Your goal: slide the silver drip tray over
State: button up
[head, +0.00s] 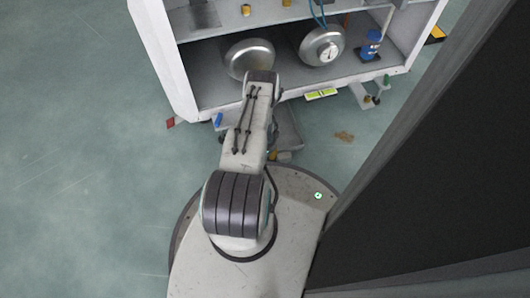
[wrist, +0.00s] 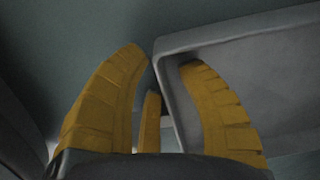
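The silver drip tray (head: 288,128) lies low on the floor in front of the cabinet, partly hidden behind my arm in the head view. In the wrist view the grey tray (wrist: 262,72) fills the right side, with its raised rim and corner near the middle. My gripper (wrist: 163,58) has its yellow fingers spread. The left finger is outside the tray and the right finger overlaps its inside, with the rim between them. I cannot tell whether any finger touches the tray. In the head view the gripper is mostly hidden by my arm.
A white open cabinet (head: 160,62) stands ahead, with silver round vessels (head: 249,58) (head: 322,46) and a blue bottle (head: 370,45) on its lower shelf. A large dark panel (head: 440,165) blocks the right. Floor (head: 85,150) at left is clear.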

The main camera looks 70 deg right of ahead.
notch_tip(320, 180, up, 12)
dwell(0.6)
jog(key=shift+r, duration=0.1)
dwell(0.7)
